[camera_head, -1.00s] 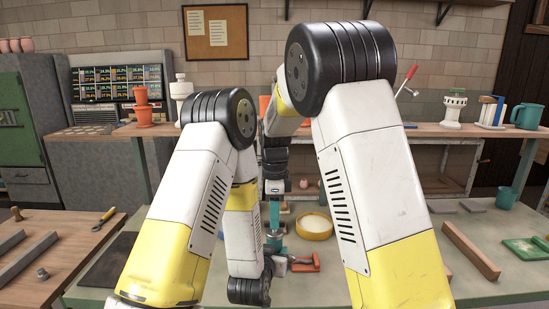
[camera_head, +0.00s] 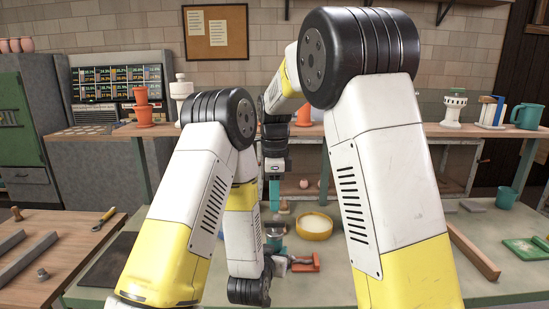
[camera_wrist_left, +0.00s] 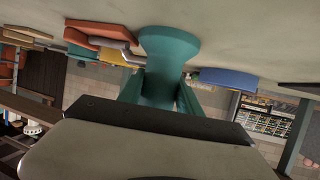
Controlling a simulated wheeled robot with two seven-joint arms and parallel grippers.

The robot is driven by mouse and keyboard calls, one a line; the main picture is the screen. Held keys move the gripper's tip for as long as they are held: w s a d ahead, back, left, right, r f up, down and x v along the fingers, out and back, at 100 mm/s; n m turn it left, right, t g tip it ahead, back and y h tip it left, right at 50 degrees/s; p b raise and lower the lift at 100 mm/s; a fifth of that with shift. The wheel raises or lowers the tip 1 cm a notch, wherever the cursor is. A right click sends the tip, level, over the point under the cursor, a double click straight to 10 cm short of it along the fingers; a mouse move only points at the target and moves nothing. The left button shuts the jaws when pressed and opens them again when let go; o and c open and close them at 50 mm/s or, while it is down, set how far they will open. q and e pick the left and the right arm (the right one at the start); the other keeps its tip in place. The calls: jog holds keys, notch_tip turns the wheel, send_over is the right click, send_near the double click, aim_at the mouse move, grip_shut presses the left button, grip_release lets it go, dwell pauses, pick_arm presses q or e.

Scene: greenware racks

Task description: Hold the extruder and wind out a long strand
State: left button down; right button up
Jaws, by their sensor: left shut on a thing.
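The teal extruder (camera_wrist_left: 168,50) fills the middle of the left wrist view, with its flared round end against the pale table surface. In the head view only part of it shows, as a small teal and grey body (camera_head: 275,230) behind my left arm. My left gripper (camera_wrist_left: 160,92) is shut on the extruder's barrel, with a teal finger on each side. My right gripper (camera_head: 275,195) points down above the extruder, apart from it. Its fingers look like one narrow teal block, so its opening cannot be made out. No strand can be made out.
A yellow bowl with pale contents (camera_head: 314,228) stands just right of the extruder. An orange-red object (camera_head: 306,262) lies close to my left gripper. A long wooden bar (camera_head: 473,250) and a green board (camera_head: 527,250) lie farther right.

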dwell(0.9)
pick_arm(q)
jog(key=c, duration=0.7)
grip_release()
jog(key=shift+r, duration=0.1)
pick_arm(e)
jog(key=shift+s, duration=0.1)
